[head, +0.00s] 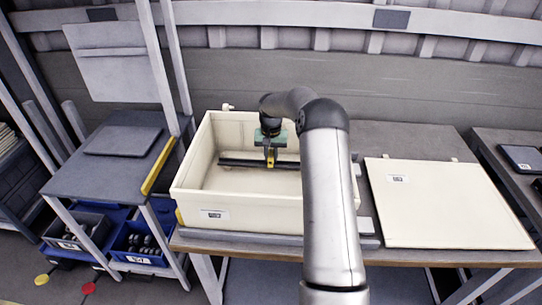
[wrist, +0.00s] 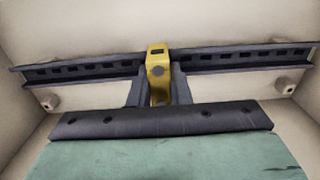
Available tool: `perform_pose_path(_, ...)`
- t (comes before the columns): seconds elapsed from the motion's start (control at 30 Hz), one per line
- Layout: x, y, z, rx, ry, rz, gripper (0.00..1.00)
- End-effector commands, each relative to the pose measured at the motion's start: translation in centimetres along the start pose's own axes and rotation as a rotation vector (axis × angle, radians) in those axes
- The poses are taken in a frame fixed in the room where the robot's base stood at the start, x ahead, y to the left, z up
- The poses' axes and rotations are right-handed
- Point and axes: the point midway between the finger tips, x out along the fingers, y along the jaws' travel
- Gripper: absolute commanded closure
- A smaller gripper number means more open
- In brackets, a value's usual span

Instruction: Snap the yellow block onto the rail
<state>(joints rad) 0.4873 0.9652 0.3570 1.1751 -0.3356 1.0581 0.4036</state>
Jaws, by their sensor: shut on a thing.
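The yellow block (wrist: 157,72) is between the two dark fingers of my gripper (wrist: 159,95) in the wrist view. My gripper is shut on it. The block is upright and overlaps the middle of the dark slotted rail (wrist: 230,57); I cannot tell whether it is seated on the rail. In the head view the rail (head: 235,162) lies across the inside of the cream box, and the small yellow block (head: 270,163) shows under my gripper (head: 270,154) at its middle. The fingers partly hide the block's sides.
The cream box (head: 240,220) has raised walls around my gripper. A cream lid panel (head: 447,203) lies on the table to the right. A grey side table (head: 85,182) stands left, with blue bins (head: 140,243) below it. Two small pegs show beside the rail in the wrist view.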

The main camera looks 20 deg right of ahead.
Motion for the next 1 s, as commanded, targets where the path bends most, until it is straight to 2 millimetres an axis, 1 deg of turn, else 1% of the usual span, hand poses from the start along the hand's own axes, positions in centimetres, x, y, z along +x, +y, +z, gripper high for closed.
perform_pose_path(0.77,0.91,0.0,0.05,0.0,-0.002,0.0,1.0)
perform_pose_path(1.0,0.85,0.0,0.04,0.0,-0.002,0.0,1.0)
